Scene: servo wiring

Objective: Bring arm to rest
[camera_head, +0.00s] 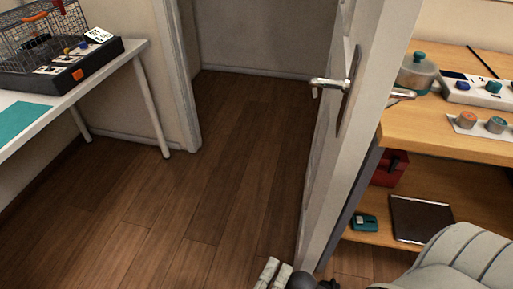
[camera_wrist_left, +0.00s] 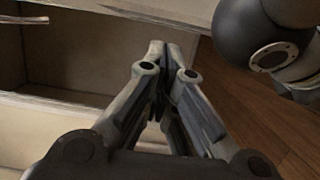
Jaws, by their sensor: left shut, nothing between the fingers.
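My left gripper (camera_head: 272,274) shows at the bottom edge of the head view, low over the wooden floor and beside the foot of the door. Only its pale fingers and a dark joint are in the frame. In the left wrist view the left gripper (camera_wrist_left: 168,52) has its fingers together at the tips, with nothing seen between them. My right gripper is in neither view.
A door (camera_head: 335,150) with a metal handle (camera_head: 331,85) stands left of a wooden workbench (camera_head: 450,135) with a pot (camera_head: 417,75) and servo parts. A white table (camera_head: 140,50) is at left. The middle floor (camera_head: 190,190) is clear. A pale open compartment (camera_wrist_left: 70,60) shows in the wrist view.

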